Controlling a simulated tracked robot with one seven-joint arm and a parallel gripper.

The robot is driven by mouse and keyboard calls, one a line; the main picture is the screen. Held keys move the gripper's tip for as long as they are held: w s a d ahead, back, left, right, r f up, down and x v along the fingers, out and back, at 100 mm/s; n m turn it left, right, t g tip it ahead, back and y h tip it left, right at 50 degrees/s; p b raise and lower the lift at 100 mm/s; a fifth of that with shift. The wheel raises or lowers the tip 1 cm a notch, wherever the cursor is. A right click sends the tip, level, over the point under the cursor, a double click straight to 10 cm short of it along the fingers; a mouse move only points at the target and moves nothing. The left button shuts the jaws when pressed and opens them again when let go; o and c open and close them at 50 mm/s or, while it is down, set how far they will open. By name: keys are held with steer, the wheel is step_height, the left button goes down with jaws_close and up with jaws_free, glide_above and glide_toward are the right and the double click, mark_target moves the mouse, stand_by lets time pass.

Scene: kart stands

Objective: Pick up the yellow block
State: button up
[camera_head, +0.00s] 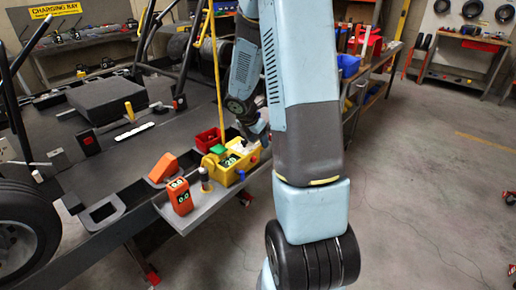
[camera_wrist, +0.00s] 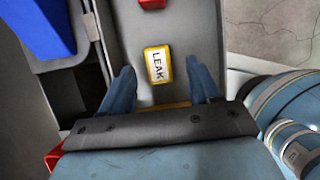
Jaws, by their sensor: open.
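The yellow block (camera_wrist: 158,65) shows in the wrist view, with a white top label reading LEAK. It lies on a narrow grey surface (camera_wrist: 195,30). My gripper (camera_wrist: 160,68) is open, with one blue finger on each side of the block in the picture and visible gaps between. I cannot tell how far the fingertips are above it. In the head view my arm hides the fingers, and I cannot make out this block there.
In the wrist view, a red object (camera_wrist: 152,3) lies beyond the block, and a blue bin (camera_wrist: 38,28) is at upper left. The head view shows a yellow bin (camera_head: 222,173), an orange meter (camera_head: 180,196) and a red bin (camera_head: 208,139) by the kart. Open floor (camera_head: 425,190) lies right.

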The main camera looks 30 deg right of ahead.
steer(key=shift+x, duration=1)
steer(key=shift+c, duration=0.3)
steer(key=c, duration=1.1)
